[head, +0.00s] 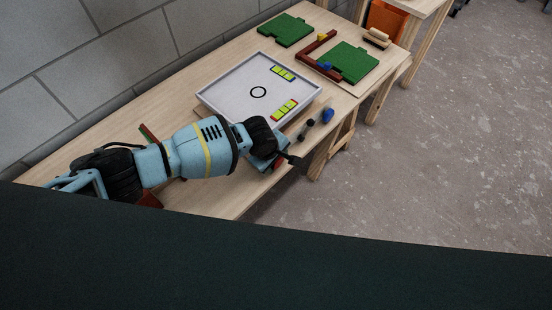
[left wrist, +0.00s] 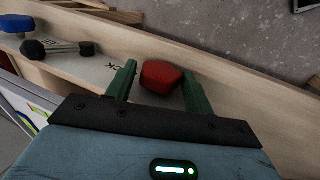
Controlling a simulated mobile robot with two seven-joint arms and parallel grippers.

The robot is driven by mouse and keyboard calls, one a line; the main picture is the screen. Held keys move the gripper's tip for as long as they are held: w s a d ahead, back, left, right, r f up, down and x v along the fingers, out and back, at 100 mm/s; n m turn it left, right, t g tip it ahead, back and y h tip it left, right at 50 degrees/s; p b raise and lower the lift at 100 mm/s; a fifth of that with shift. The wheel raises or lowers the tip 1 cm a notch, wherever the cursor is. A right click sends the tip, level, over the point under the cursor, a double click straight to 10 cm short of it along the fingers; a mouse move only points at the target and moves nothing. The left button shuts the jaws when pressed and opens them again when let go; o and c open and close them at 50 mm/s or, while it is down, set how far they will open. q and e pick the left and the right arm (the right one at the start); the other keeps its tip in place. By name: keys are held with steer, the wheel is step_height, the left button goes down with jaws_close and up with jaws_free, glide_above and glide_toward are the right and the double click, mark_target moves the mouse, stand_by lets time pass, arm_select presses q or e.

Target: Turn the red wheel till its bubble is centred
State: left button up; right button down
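The red wheel (head: 279,164) is at the table's front edge, largely covered by my left gripper in the head view. In the left wrist view the red wheel (left wrist: 161,77) sits between the two green fingers of my left gripper (left wrist: 159,80). The fingers look open, with a narrow gap on the left side; contact on the right side is unclear. A white tilting tray (head: 229,91) with a black ring carries two yellow-green vials, a far one (head: 283,73) and a near one (head: 285,109). Their bubbles are too small to read. My right gripper is not in view.
A blue wheel (head: 327,115) and a black-ended rod (head: 306,129) lie along the front edge beside the tray. Green boards (head: 354,63), a dark red frame (head: 313,65) and a wooden-handled block (head: 377,36) are farther back. A block wall borders the table; open floor lies right.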

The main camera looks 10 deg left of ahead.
arm_select(q)
steer(key=c, duration=0.6)
steer(key=shift+c, duration=0.2)
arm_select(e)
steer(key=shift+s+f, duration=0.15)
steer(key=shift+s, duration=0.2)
